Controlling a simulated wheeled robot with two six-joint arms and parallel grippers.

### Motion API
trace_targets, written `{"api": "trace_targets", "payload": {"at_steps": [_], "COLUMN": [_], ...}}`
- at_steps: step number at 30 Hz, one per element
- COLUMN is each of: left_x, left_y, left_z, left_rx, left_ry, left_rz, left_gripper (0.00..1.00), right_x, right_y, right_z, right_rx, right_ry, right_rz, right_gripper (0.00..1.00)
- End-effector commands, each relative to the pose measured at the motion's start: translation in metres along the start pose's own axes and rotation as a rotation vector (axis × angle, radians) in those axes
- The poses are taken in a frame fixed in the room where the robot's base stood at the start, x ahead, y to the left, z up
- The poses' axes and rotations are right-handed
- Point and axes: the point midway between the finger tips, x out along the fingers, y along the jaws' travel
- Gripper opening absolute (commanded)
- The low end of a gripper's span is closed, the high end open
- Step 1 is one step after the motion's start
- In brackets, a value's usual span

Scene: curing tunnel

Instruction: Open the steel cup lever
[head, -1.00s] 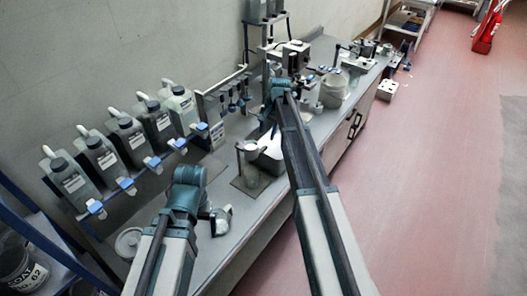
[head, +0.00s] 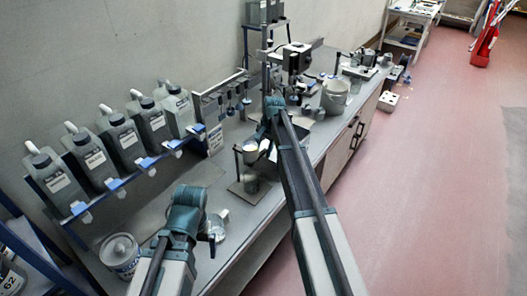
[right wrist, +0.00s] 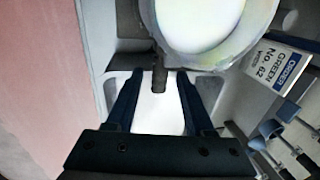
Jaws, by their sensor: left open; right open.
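The steel cup (head: 250,153) stands on a small stand on the bench, left of my right forearm in the head view. In the right wrist view the cup (right wrist: 205,22) is large at the top, its inside pale. A dark lever (right wrist: 158,76) points from beneath the cup toward my right gripper (right wrist: 159,80). The gripper is open, with one finger on each side of the lever; contact is not clear. In the head view that gripper is mostly hidden by its wrist. My left gripper (head: 213,240) is low over the near bench, only partly visible, away from the cup.
A row of grey bottles (head: 86,157) stands on a rack along the wall. A label card reading Green No. 62 (right wrist: 285,66) is beside the cup. A white tray (right wrist: 157,112) lies below my right gripper. A grey bucket (head: 335,97) stands farther along the bench.

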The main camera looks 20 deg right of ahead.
Motion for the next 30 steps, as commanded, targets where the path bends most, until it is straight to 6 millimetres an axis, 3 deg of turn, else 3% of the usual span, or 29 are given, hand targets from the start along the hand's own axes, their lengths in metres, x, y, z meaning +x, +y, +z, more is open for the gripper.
{"api": "trace_targets", "payload": {"at_steps": [1,10,23,30], "left_x": [-0.0002,-0.0002,-0.0001,-0.0001], "left_y": [0.0000,0.0000,0.0000,0.0000], "left_z": [0.0000,0.0000,0.0000,0.0000], "left_rx": [0.000,0.000,0.000,0.000], "left_ry": [0.000,0.000,0.000,0.000], "left_rz": [0.000,0.000,0.000,0.000], "left_gripper": [0.95,0.95,0.95,0.95], "right_x": [-0.0002,-0.0002,0.0002,0.0014], "right_y": [-0.0001,0.0000,-0.0016,-0.0075], "right_z": [0.0001,0.0001,-0.0004,-0.0013], "right_rx": [0.000,0.000,-0.033,-0.174], "right_ry": [0.000,0.000,-0.007,-0.035], "right_rz": [0.000,0.000,0.000,0.001], "right_gripper": [0.51,0.00,0.00,0.00]}}
